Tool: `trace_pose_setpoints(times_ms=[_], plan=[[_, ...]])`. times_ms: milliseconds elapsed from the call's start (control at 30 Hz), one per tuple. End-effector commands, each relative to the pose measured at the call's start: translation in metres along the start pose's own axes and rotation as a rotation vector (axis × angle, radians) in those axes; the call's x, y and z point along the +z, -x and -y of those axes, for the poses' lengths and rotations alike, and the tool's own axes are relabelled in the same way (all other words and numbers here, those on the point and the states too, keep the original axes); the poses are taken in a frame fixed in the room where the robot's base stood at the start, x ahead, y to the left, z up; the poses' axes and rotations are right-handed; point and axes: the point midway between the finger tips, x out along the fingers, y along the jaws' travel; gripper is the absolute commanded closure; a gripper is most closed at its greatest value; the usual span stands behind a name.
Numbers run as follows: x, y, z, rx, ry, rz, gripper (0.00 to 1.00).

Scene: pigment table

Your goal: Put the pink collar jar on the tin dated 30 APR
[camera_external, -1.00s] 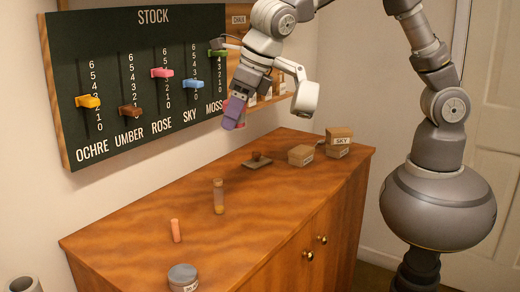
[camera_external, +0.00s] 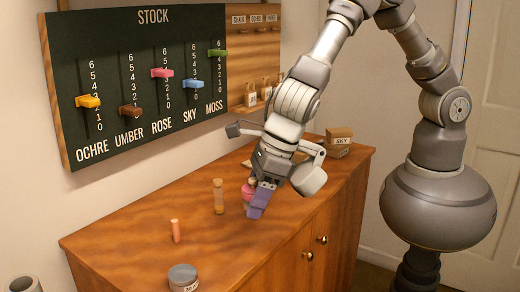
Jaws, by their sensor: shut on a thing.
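The pink collar jar (camera_external: 247,190) shows as a pink shape at my gripper (camera_external: 257,203), partly hidden behind its purple fingers. My gripper is shut on it, pointing down above the middle of the cabinet top. A round grey tin (camera_external: 183,276) with a pale label sits at the near left end of the cabinet top, well to the left of and nearer than my gripper. The date on its label is too small to read for sure.
A corked vial (camera_external: 218,197) stands close left of the jar. A pink-orange stick (camera_external: 175,231) stands between vial and tin. Stacked boxes (camera_external: 339,140) are at the far right. Small bottles stand on the wall rack (camera_external: 236,90). The cabinet top (camera_external: 125,243) is clear left of the tin.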

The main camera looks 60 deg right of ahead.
Motion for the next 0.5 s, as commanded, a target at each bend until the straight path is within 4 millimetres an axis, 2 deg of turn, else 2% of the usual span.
trace_pose_setpoints(times_ms=[33,100,267,367,500], plan=[[-0.007,-0.016,-0.001,0.000,0.003,-0.003,0.81],[-0.014,-0.032,-0.001,0.000,0.004,-0.003,0.81],[-0.013,-0.054,-0.003,0.001,-0.001,0.003,0.81],[0.006,-0.067,-0.007,0.002,-0.006,0.003,0.81],[0.044,-0.089,-0.017,0.002,-0.006,0.004,0.81]])
